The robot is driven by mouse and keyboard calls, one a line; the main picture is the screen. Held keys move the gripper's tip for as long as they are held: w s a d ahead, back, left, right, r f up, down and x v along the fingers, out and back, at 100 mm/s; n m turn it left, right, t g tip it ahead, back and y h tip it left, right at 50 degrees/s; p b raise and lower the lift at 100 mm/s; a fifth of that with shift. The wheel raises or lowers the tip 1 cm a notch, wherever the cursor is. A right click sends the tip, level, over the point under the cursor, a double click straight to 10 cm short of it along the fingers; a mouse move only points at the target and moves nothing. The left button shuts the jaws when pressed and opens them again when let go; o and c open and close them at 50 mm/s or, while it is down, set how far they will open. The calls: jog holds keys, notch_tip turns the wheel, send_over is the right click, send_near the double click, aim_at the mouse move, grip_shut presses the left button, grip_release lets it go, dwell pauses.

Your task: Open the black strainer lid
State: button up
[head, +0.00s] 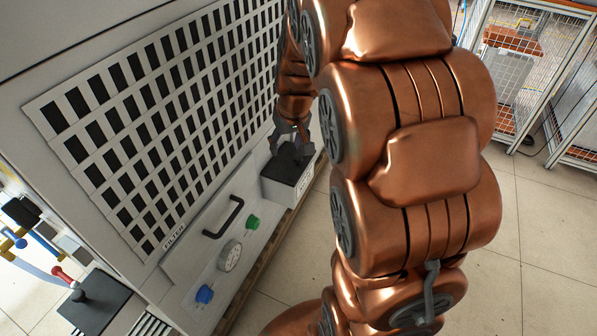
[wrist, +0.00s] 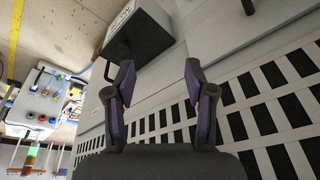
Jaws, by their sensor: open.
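The black strainer lid (head: 288,171) lies flat on a small white box (head: 281,192) that juts from the foot of the large cabinet. My gripper (head: 290,138) is just above the lid in the head view. In the wrist view my gripper (wrist: 160,75) has its two fingers spread with nothing between them. The knob is beyond the left fingertip, outside the gap. I cannot tell whether a finger touches the lid.
The cabinet's slotted filter panel (head: 165,125) rises beside the arm. A black handle (head: 224,217), green knob (head: 253,222), gauge (head: 230,256) and blue knob (head: 204,294) sit on its lower ledge. Wire-fenced equipment (head: 515,60) stands at the right, with open tiled floor before it.

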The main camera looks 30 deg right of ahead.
jog(key=t+h+b, duration=0.1)
jog(key=b, duration=0.5)
send_near(298, 157)
jog(key=f, duration=0.1)
jog(key=shift+m, duration=0.4)
jog(key=shift+b+x, duration=0.6)
jog(key=shift+x, duration=3.25)
jog(key=shift+w, duration=0.1)
grip_shut()
